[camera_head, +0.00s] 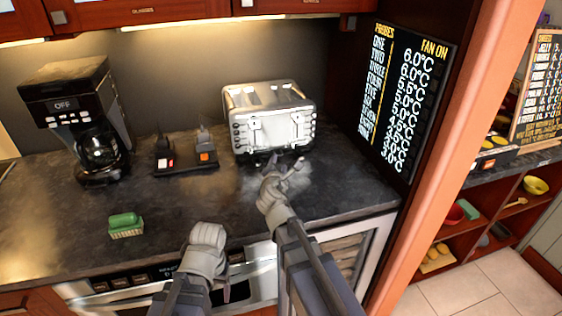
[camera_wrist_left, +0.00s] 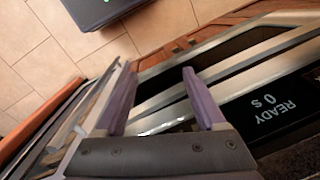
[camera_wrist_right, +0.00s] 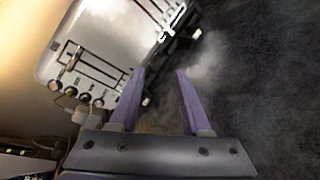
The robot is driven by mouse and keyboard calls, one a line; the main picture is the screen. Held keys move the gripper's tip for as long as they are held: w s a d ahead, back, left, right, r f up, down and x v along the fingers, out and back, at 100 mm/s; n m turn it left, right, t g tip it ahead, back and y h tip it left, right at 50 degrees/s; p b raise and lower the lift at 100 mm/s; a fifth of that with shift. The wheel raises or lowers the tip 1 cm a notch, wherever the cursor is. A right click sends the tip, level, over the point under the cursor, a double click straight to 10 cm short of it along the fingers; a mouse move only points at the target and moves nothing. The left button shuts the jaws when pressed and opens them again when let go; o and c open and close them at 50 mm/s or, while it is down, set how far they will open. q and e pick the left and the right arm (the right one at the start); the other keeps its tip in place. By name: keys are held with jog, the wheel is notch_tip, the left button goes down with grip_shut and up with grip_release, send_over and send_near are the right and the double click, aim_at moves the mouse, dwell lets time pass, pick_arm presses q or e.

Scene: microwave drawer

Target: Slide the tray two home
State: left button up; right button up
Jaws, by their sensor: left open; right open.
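No part in view is clearly labelled tray two. A silver toaster (camera_head: 268,118) stands at the back of the dark counter, with levers and knobs on its front; it also fills the upper left of the right wrist view (camera_wrist_right: 100,55). A dark edge with a pale piece (camera_wrist_right: 172,22) shows low along its front; I cannot tell if this is a tray. My right gripper (camera_wrist_right: 160,75) is open and empty close to the toaster's lower front. My left gripper (camera_wrist_left: 157,72) is open and empty above the front of the built-in appliance, whose display (camera_wrist_left: 265,108) reads READY 0 s.
A coffee maker (camera_head: 75,105) stands on the left. A black pad (camera_head: 187,160) with small devices lies between it and the toaster. A green sponge (camera_head: 126,221) sits near the front edge. A dark board with listed temperatures (camera_head: 405,95) stands right. The middle counter is clear.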

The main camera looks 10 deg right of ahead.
aim_at(281, 155)
jog(key=shift+w+d+f+b, duration=0.1)
jog(key=shift+w+f+b, duration=0.15)
jog(key=shift+f, duration=0.3)
jog(key=b+x, duration=0.2)
jog(key=x, duration=0.5)
jog(key=shift+w+d+f, duration=0.1)
jog(key=shift+w, duration=0.3)
jog(key=shift+s, duration=0.1)
grip_shut()
dwell(0.8)
